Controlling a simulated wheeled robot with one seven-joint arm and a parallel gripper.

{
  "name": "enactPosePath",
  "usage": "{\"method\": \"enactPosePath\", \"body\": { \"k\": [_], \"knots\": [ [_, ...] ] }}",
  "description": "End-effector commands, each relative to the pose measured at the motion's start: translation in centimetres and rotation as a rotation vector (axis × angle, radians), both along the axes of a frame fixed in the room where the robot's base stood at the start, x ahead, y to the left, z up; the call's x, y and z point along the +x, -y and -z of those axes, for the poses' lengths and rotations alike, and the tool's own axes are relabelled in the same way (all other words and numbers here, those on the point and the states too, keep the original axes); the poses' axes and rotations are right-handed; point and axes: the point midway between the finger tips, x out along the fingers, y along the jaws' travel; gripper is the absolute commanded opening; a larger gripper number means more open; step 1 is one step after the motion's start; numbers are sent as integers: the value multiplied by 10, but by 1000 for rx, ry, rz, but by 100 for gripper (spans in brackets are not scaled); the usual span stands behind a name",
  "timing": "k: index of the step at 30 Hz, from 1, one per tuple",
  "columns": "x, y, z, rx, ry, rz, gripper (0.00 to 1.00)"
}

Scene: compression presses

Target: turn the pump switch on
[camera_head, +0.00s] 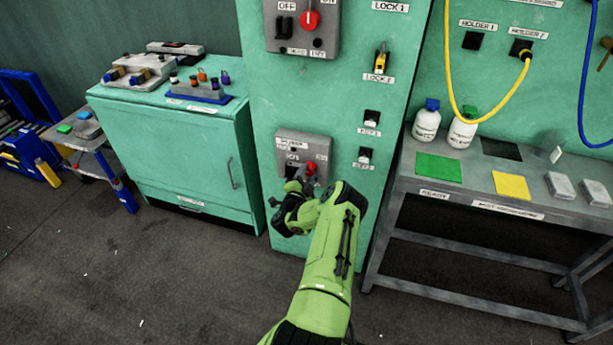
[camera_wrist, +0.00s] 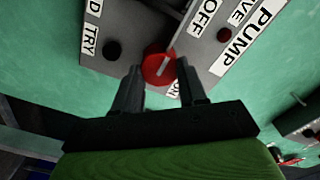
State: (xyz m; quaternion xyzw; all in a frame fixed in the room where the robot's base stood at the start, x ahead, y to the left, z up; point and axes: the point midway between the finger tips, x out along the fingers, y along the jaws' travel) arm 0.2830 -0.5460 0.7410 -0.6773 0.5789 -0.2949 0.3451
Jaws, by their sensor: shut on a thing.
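The pump switch is a red rotary knob (camera_head: 311,168) on a grey box (camera_head: 318,148) low on the green press column. In the wrist view the knob (camera_wrist: 158,66) sits between my two fingertips, with a pale pointer line across its face. My gripper (camera_wrist: 160,84) is shut on the knob. The PUMP label (camera_wrist: 246,38) and the OFF label (camera_wrist: 206,17) are readable on the box. An ON label (camera_wrist: 174,88) is partly hidden by my right finger. In the head view my gripper (camera_head: 302,184) reaches the box from below and its fingers are hard to make out.
A black TRY button (camera_wrist: 112,50) is beside the knob. An upper box with another red knob (camera_head: 310,20) is above. KEY slots (camera_head: 371,118) are to the right. A green cabinet (camera_head: 180,160) stands left and a grey table (camera_head: 450,176) right. The floor between is open.

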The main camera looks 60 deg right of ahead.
Motion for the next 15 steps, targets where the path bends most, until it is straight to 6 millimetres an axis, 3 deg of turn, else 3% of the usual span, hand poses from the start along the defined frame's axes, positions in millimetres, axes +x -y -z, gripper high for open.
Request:
{"method": "enactPosePath", "body": {
  "k": [3, 15],
  "knots": [
    [0, 0, 0, 1, -1, 1, 0],
    [0, 0, 1, 9, 49, 1, 0]
  ]
}}
